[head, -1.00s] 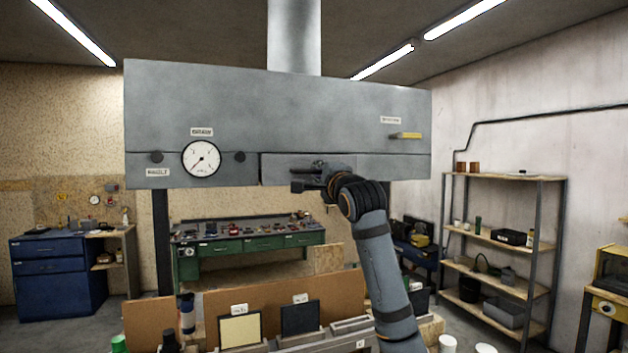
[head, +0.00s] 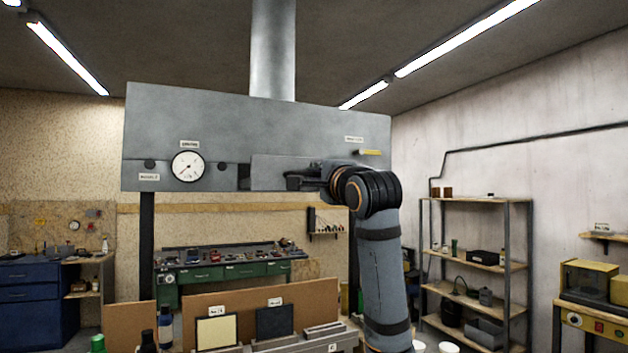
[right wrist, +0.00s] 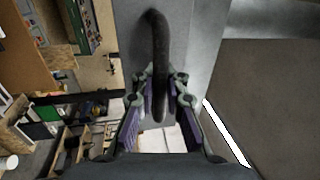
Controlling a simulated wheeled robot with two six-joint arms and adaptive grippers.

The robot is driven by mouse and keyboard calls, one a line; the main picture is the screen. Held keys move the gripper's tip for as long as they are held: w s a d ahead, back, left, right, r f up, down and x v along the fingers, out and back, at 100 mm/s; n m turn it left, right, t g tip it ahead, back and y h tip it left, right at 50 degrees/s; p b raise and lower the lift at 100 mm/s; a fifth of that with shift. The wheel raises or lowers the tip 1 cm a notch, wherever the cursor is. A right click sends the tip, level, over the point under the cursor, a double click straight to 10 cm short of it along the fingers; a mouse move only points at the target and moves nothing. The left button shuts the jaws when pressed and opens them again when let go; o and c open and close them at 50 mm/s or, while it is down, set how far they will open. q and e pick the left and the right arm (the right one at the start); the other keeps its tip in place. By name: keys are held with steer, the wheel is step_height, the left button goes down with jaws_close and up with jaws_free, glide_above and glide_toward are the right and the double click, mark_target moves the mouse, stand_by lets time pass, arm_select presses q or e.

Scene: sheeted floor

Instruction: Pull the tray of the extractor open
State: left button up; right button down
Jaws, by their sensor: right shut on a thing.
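The extractor is a wide grey hood (head: 225,120) under a round duct. Its tray (head: 268,168) is at the lower right of the hood front and stands out from it, with a dark gap at its left edge. My right gripper (head: 302,180) is at the tray's front. In the right wrist view the dark bar handle (right wrist: 158,45) runs between the fingers of my right gripper (right wrist: 158,100), which is shut on it. The arm hides the tray's right part. My left gripper is not in view.
The hood carries a round gauge (head: 188,166), two dark knobs and a yellow lever (head: 369,152). Below is a bench with upright panels (head: 275,321) and bottles. A shelf rack (head: 478,262) stands at the right, a green workbench (head: 222,272) behind.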

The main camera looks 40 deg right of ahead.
steer(key=shift+s+f, duration=0.1)
steer(key=shift+s, duration=0.1)
steer(key=c, duration=1.4)
jaws_free()
steer(key=shift+w, duration=0.2)
steer(key=shift+s, duration=0.1)
steer(key=v, duration=1.2)
steer(key=shift+f, duration=0.1)
